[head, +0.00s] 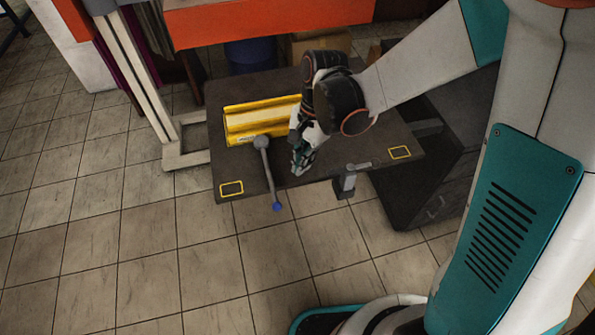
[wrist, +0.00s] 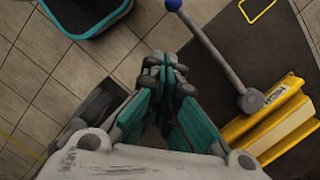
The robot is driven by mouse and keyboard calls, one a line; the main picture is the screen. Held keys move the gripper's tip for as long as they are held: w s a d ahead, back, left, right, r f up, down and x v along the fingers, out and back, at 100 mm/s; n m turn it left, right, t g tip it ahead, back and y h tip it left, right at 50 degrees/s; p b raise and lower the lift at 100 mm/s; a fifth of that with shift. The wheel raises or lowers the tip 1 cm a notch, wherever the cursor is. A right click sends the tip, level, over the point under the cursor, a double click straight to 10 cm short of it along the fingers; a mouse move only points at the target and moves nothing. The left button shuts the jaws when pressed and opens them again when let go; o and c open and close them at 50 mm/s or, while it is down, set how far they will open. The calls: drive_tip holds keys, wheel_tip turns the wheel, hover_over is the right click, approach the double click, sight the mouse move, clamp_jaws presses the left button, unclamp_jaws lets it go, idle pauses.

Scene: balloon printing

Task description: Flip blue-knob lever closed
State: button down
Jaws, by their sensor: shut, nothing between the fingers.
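The lever (head: 269,173) is a grey rod with a blue knob (head: 277,206) at its end. In the head view it runs from a round grey pivot (head: 262,142) in front of the yellow block, and its knob reaches past the table's front edge. The lever also shows in the wrist view (wrist: 213,50), with the blue knob (wrist: 174,5) at the top edge. My gripper (head: 299,172) is to the right of the lever, pointing down near the table's front edge. In the wrist view its fingers (wrist: 166,66) are together and empty, apart from the rod.
The yellow block (head: 252,123) sits on the dark table (head: 228,168), partly hidden by my arm. A grey clamp-like bracket (head: 349,180) stands at the front edge, right of my gripper. Yellow outlines mark the tabletop's front corners. Tiled floor lies open in front.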

drive_tip(key=shift+p+v, duration=0.4)
drive_tip(key=shift+v, duration=1.2)
drive_tip(key=s+d+r+n+t+h, duration=0.1)
drive_tip(key=s+d+r+n+t, duration=0.3)
drive_tip(key=d+r, duration=0.3)
drive_tip(key=s+d+r+n+t, duration=0.5)
drive_tip(key=d+r, duration=0.3)
drive_tip(key=shift+s+d+r+h, duration=0.3)
drive_tip(key=shift+s+d+h, duration=0.05)
drive_tip(key=shift+h, duration=0.05)
